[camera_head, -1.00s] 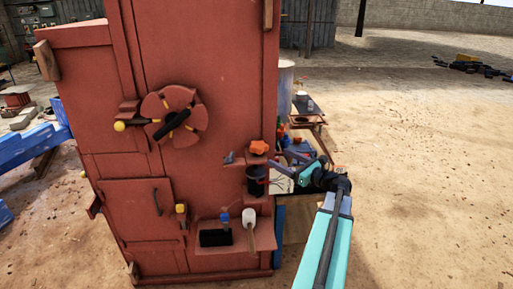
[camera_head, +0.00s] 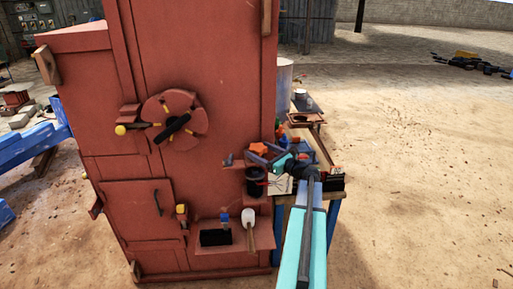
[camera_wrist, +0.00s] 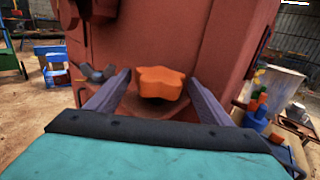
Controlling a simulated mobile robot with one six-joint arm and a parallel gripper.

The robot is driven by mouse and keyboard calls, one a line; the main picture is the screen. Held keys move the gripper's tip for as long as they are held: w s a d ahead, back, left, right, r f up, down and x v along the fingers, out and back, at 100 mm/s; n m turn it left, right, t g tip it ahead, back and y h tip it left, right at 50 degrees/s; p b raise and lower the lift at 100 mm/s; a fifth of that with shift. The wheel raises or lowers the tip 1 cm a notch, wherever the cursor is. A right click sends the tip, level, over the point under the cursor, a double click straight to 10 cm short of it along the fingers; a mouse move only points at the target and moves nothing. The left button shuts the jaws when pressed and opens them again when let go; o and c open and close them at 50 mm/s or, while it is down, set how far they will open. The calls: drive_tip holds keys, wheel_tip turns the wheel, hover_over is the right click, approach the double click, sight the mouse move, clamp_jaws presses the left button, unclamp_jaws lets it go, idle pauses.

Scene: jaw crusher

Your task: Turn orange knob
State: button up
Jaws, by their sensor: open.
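The orange knob (camera_head: 258,149) is star-shaped and sits on a small ledge on the right part of the red machine's front. In the wrist view the orange knob (camera_wrist: 159,83) lies ahead, in the gap between my fingers. My gripper (camera_wrist: 157,84) is open, with one finger on each side of the knob's line. In the head view my gripper (camera_head: 262,154) is at the knob's right side, its fingers pointing left toward it. I cannot tell whether a finger touches the knob.
The red machine (camera_head: 220,80) rises behind the knob. A black cup (camera_head: 255,181) sits just below it. A mallet (camera_head: 249,225) and a black box (camera_head: 215,237) rest on a lower shelf. A blue-legged table (camera_head: 333,203) with several items stands at the right. Open ground lies farther right.

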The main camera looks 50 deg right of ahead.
drive_tip(key=shift+w, duration=1.25)
drive_tip(key=c, duration=1.1)
drive_tip(key=shift+o, duration=0.2)
